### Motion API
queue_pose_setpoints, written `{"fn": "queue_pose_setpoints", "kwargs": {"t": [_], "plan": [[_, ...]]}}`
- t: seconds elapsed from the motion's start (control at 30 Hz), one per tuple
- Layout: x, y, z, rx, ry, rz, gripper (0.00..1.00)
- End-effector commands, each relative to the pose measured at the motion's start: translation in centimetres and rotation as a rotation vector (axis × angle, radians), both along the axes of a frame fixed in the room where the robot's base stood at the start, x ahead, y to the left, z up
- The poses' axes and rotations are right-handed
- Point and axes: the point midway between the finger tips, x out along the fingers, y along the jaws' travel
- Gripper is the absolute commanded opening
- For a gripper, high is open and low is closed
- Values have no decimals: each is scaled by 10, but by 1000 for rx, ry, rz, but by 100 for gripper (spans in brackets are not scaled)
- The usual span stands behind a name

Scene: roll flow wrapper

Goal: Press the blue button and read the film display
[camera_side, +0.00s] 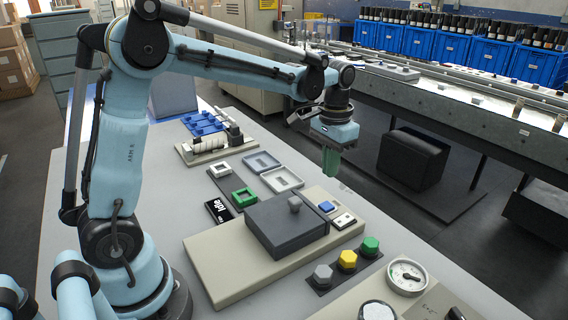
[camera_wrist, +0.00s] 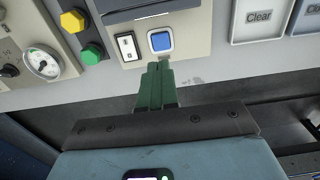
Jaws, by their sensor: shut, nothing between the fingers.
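The blue button (camera_side: 326,207) sits in a light square frame on the beige panel, beside a small white rocker switch (camera_side: 344,220). In the wrist view the blue button (camera_wrist: 161,41) lies just beyond my fingertips. My gripper (camera_side: 330,172), with green fingers, is shut and empty. In the side view it hangs above the table edge, behind the button and apart from it. In the wrist view the gripper (camera_wrist: 158,68) points at the button's near edge. A small black display (camera_side: 219,211) reads "idle" in white letters, left of the dark grey lidded box.
The dark grey box (camera_side: 287,225) with a knob stands next to the button. Grey, yellow and green hex knobs (camera_side: 347,260) and a round gauge (camera_side: 407,276) are at the front. Pale trays (camera_side: 282,179), one labelled "Clear" in the wrist view, lie behind. A conveyor (camera_side: 470,100) runs beyond.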

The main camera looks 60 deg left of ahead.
Motion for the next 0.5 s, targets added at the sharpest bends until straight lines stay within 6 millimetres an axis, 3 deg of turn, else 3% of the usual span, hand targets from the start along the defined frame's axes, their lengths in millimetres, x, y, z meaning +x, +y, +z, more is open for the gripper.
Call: {"fn": "queue_pose_setpoints", "kwargs": {"t": [0.3,0.5], "plan": [[0,0,-56,0,0,0,0],[0,0,-78,0,0,0,0]]}}
